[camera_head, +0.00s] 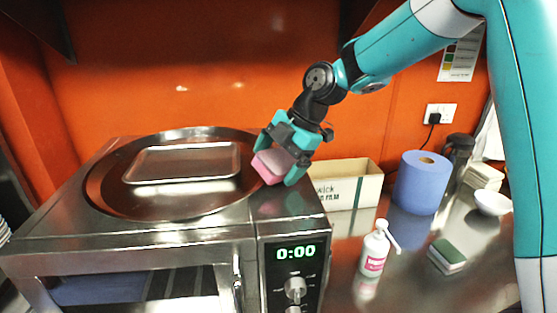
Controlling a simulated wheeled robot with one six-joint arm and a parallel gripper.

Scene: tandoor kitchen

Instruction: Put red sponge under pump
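My gripper (279,160) points down and to the left, over the right side of the steel oven's top. The red sponge (270,167), pink with a paler upper part, sits between its two fingers, and the gripper looks shut on it. I cannot tell whether the sponge clears the surface beneath. The pump (374,252) is a white bottle with a pink label and a long white spout pointing down and right. It stands upright on the steel counter, right of the oven and apart from my gripper. No sponge lies under its spout.
The steel oven (150,242) carries a large round pan (110,199) and a rectangular tray (185,180). Right of it stand a cardboard box (345,187), blue paper roll (421,184), dark flask (456,158) and white bowl (491,203). A green-and-white sponge (447,256) lies right of the pump.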

